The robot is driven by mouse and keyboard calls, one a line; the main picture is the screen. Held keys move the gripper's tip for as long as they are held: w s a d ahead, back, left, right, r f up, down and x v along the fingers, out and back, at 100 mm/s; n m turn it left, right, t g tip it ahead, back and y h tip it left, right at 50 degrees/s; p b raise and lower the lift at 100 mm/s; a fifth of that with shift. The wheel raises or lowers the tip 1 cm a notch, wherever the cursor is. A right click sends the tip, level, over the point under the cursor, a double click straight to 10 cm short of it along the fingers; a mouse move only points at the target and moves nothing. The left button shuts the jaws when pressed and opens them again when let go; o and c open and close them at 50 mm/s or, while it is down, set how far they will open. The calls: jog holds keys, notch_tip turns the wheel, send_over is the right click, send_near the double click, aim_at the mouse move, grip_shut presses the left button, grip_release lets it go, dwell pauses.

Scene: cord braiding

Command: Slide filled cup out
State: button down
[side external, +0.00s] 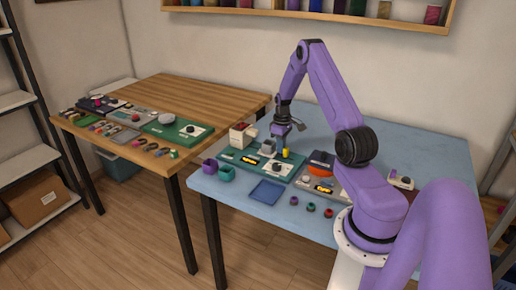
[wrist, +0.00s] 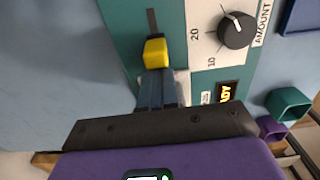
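A teal dispenser panel (side external: 245,158) lies on the blue table, with a dial (wrist: 235,31) marked AMOUNT and a lit display (wrist: 223,92). A yellow slider knob (wrist: 155,52) stands at the end of a dark slot in it; the knob also shows in the side view (side external: 286,154). A small grey cup-like part (side external: 268,147) sits on the panel; its contents are too small to tell. My gripper (wrist: 157,78) points down at the knob, fingers close together with tips right at it. Whether they touch it is unclear. The fingers hide the panel below the knob.
A teal cup (side external: 226,173) and a purple cup (side external: 209,166) stand at the table's front left corner. A blue tray (side external: 267,191) lies in front of the panel. A white box (side external: 242,135) stands behind it, and an orange-fronted device (side external: 320,168) to the right.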

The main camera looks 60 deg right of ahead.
jog(key=shift+s, duration=0.9)
jog(key=shift+w, duration=0.25)
jog(key=shift+w, duration=0.4)
notch_tip(320, 180, up, 11)
dwell(0.7)
